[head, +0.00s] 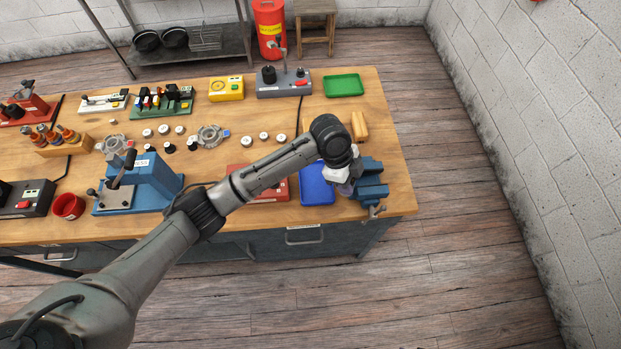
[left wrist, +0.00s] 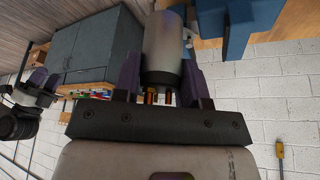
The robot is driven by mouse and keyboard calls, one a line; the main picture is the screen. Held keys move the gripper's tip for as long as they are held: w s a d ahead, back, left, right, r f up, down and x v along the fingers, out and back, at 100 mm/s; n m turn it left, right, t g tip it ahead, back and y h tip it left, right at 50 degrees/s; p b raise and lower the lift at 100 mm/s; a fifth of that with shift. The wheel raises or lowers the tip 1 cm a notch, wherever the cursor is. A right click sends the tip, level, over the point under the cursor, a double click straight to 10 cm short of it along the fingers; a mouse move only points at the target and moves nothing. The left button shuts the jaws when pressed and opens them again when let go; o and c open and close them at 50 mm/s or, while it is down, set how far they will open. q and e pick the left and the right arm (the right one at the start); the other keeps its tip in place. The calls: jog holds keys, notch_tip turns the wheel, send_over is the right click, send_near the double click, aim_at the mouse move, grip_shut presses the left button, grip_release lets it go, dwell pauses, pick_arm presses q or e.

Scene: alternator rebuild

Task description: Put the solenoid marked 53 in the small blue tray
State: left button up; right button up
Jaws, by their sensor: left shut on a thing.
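My left gripper (head: 343,184) is shut on a grey metal cylinder, the solenoid (left wrist: 163,48), which shows between its dark purple fingers in the left wrist view. Two copper-coloured terminals stick out of the solenoid's near end. No number on it can be read. The small blue tray (head: 316,186) lies on the bench just left of the left gripper, partly covered by my arm. In the left wrist view my right gripper (left wrist: 40,84) seems to show at the left edge, too small to tell its state.
A blue vise (head: 370,181) stands close to the right of the left gripper, at the bench corner. A red box (head: 277,192) sits left of the tray. Several small white-topped parts (head: 264,136) stand mid-bench. A green tray (head: 343,86) lies at the back right.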

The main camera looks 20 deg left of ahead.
pick_arm(q)
jog(key=shift+w+a+f, duration=0.4)
jog(key=shift+a+f, duration=1.3)
jog(key=shift+a, duration=0.05)
jog(key=shift+w+a+f, duration=0.45)
jog(key=shift+a+f, duration=1.25)
jog(key=shift+w+a+f, duration=0.4)
jog(key=shift+a+f, duration=1.3)
jog(key=shift+a, duration=0.05)
jog(key=shift+f, duration=0.1)
jog(key=shift+f, duration=0.1)
jog(key=o, duration=1.1)
jog(key=shift+o, duration=0.2)
jog(key=shift+r, duration=0.3)
jog(key=v, duration=1.1)
jog(key=shift+a+r, duration=0.15)
jog(key=shift+r, duration=0.25)
